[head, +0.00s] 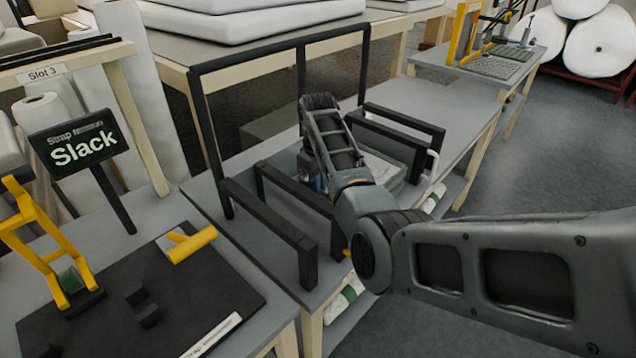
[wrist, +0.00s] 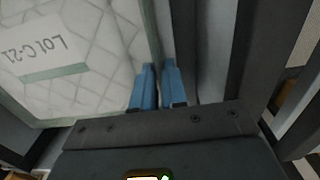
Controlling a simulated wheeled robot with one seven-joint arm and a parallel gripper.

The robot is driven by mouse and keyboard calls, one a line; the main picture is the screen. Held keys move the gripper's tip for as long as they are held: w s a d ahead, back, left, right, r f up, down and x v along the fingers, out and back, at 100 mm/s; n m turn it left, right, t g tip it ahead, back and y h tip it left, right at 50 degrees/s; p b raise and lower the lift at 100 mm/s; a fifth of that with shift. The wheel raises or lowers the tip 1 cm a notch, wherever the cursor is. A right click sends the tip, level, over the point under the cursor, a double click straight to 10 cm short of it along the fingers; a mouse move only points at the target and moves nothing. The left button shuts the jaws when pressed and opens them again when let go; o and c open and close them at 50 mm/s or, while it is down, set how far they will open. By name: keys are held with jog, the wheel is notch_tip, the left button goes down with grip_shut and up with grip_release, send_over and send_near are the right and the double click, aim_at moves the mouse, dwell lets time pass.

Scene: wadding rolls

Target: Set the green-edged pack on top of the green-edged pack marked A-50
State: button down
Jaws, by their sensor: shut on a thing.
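In the wrist view a pale quilted pack (wrist: 105,38) with a green edge fills the upper left. Its label (wrist: 45,58) appears upside down and seems to read LOT C-21. My gripper (wrist: 158,72) has its two blue fingers close together at the pack's right edge, shut on that edge; the exact contact is hard to see. In the head view a pale pack (head: 385,171) lies on the grey bench, partly hidden behind my arm. I cannot read an A-50 mark in either view.
Black rails (head: 270,222) and a tall black frame (head: 203,130) stand around the bench spot. At left are a "Slack" sign (head: 83,148) and a yellow strapping tool (head: 38,245). White rolls with green bands (head: 345,298) lie on the shelf below. The far bench top (head: 440,100) is clear.

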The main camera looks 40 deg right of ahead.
jog(key=shift+f, duration=0.4)
jog(key=c, duration=1.2)
grip_release()
jog(key=shift+o, duration=0.2)
jog(key=shift+r, duration=0.1)
notch_tip(320, 180, up, 13)
jog(key=p, duration=0.1)
jog(key=shift+f, duration=0.2)
